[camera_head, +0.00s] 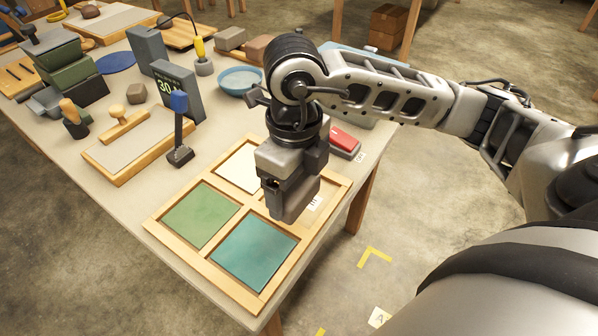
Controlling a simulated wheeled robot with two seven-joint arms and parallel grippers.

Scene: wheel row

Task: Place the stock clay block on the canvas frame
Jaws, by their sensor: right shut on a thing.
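My right gripper (286,182) is over the frame's right side, pointing down and shut on a grey block (290,206), which looks like the stock clay block. The block covers much of the right-hand compartment, where a small white label shows. I cannot tell whether the block touches the frame. My left gripper is not in view.
A red-topped box (344,139) stands close behind my right gripper. A blue-headed stand (180,130) and a board with a wooden handle (137,140) lie left of the frame. A blue bowl (239,80), grey blocks and several tools fill the back.

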